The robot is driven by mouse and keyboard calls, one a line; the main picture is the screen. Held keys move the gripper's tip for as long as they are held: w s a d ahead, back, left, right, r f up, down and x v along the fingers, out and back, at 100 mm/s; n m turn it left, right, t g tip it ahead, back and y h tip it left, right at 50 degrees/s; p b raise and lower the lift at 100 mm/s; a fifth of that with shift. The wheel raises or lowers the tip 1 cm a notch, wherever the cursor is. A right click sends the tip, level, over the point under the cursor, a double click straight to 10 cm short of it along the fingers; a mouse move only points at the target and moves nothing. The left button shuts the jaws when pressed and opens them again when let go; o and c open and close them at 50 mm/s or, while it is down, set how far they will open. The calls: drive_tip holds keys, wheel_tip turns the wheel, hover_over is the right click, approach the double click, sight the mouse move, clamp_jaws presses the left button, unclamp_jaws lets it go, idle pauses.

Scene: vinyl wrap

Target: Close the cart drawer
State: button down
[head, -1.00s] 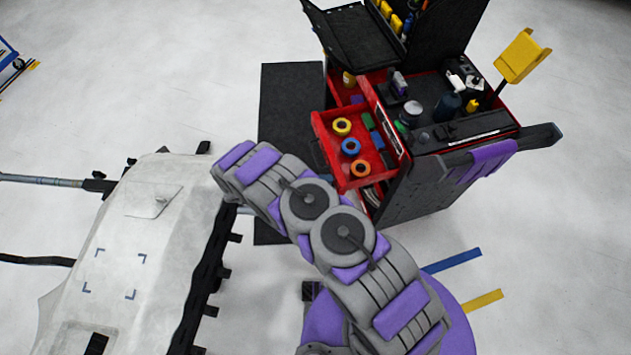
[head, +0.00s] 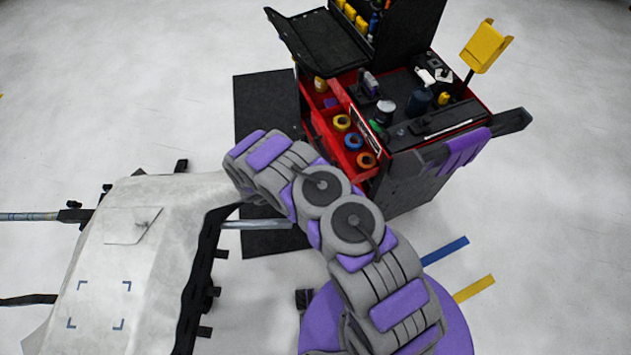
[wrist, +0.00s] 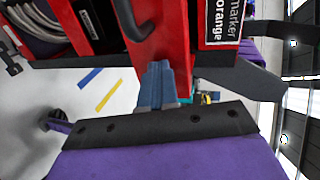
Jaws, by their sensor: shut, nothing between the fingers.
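The cart drawer (head: 329,134) is red and stands partly out of the tool cart (head: 412,188), on its left side in the head view. Yellow, blue and orange rolls (head: 353,142) lie in it. My arm hides its lower left corner. In the wrist view, a red panel (wrist: 174,65) with a black handle (wrist: 140,30) fills the top centre. My gripper (wrist: 158,72) is shut and empty, its blue-grey fingertips at the panel and apparently against it. My gripper is hidden in the head view.
A pale car panel (head: 120,250) on a stand is at the lower left. Bare floor lies right of the cart.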

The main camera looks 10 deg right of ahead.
drive_tip(key=w+d, duration=0.1)
drive_tip(key=d, duration=0.2)
drive_tip(key=w+d+b, duration=0.1)
drive_tip(key=d, duration=0.2)
drive_tip(key=w+d, duration=0.1)
drive_tip(key=d, duration=0.3)
drive_tip(key=shift+f+b, duration=0.1)
drive_tip(key=shift+b, duration=0.3)
drive_tip(key=shift+w+d, duration=0.3)
drive_tip(key=shift+d, duration=0.25)
